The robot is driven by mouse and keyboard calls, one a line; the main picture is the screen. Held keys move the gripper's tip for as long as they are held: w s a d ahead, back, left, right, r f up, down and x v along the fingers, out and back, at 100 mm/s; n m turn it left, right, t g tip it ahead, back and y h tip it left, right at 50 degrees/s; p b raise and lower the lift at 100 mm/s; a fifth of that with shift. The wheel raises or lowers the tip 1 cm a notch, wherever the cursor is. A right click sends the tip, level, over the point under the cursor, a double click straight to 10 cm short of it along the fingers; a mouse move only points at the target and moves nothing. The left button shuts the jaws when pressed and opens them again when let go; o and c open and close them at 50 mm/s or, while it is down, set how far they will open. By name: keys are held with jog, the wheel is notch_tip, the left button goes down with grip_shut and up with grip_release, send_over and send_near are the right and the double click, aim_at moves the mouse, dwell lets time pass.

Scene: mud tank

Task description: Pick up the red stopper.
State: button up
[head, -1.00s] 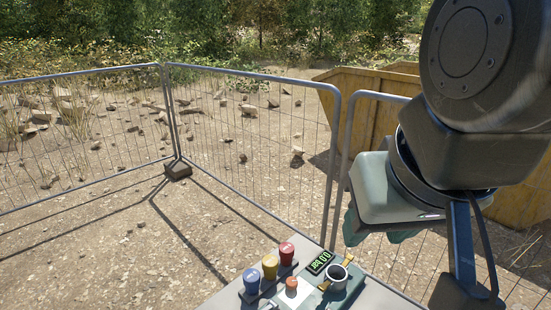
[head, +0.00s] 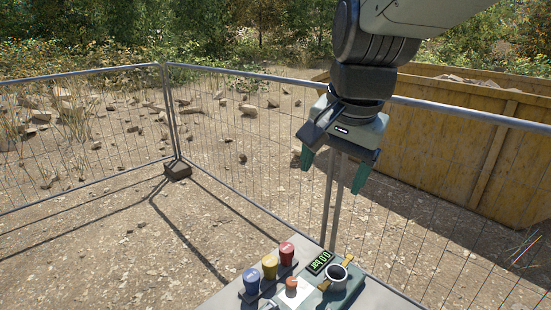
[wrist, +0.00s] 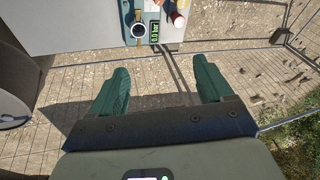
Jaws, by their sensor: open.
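A small orange-red piece (head: 291,283) sits on a white patch in front of the row; I cannot tell for certain which of these is the stopper. My gripper (head: 333,172) is open and empty, high above and beyond the table, fingers pointing down. Its green fingers are spread apart in the wrist view (wrist: 161,70), with nothing between them.

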jog(key=w+a+f+m+g, duration=0.2)
jog(key=w+f+m, duration=0.4)
jog(key=w, duration=0.5)
jog(key=m+g, duration=0.2)
jog(key=m, duration=0.5)
send_over(287, 247)
jog(key=shift+h, duration=0.3)
jog(key=f, duration=2.6)
jog(key=shift+d+f, duration=0.1)
jog(key=shift+d, duration=0.15)
jog(key=shift+a+f, duration=0.2)
jog(key=shift+f, duration=2.8)
jog(key=shift+c, duration=0.5)
